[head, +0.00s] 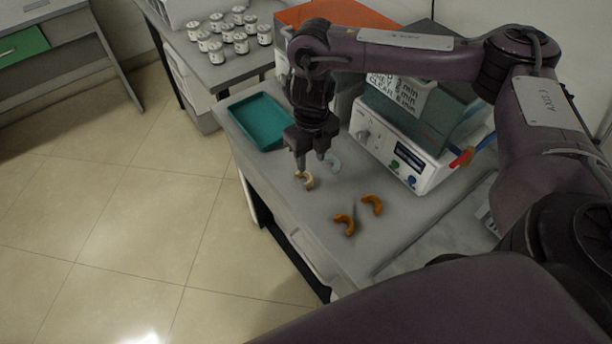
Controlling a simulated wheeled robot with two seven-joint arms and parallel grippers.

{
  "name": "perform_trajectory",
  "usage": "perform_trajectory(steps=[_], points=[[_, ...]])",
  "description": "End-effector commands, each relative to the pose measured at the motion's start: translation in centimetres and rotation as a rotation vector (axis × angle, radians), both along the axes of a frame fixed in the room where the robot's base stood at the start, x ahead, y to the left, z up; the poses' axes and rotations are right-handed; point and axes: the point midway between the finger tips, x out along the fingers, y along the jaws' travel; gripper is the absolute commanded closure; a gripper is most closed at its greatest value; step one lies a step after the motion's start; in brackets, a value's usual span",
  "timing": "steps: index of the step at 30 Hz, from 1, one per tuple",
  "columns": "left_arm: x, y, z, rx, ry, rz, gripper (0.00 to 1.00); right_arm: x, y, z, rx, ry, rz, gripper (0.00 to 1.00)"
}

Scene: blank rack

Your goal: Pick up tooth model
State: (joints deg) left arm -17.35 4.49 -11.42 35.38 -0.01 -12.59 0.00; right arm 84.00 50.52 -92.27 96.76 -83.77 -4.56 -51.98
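A beige, curved tooth model (307,183) lies on the grey bench, just below my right gripper (311,162). The gripper points down with its two fingers apart. Its left finger comes down over the model's upper end; I cannot tell whether they touch. A pale, whitish tooth model (333,163) lies just right of the gripper. Two orange tooth models, one (345,223) nearer and one (372,205) farther right, lie on the bench toward the front. My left gripper is not in view.
A teal tray (262,122) lies at the bench's left edge. A white device (405,150) with a display and knobs stands behind the models, with grey boxes on it. Several small jars (217,55) stand on another table. The grey bench (315,225) is bare toward its front edge.

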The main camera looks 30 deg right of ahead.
Motion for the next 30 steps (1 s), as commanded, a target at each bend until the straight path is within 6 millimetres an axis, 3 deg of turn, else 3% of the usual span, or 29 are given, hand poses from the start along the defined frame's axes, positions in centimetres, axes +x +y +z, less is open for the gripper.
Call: perform_trajectory(steps=[12,21,30], points=[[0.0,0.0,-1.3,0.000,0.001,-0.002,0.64,0.5,0.2,-5.4,0.002,0.001,-0.003,0.61],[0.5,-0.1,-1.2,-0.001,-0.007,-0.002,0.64,0.6,0.2,-5.8,0.001,-0.003,-0.001,0.61],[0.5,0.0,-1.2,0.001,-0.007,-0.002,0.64,0.6,0.2,-5.8,0.001,-0.003,-0.001,1.00]])
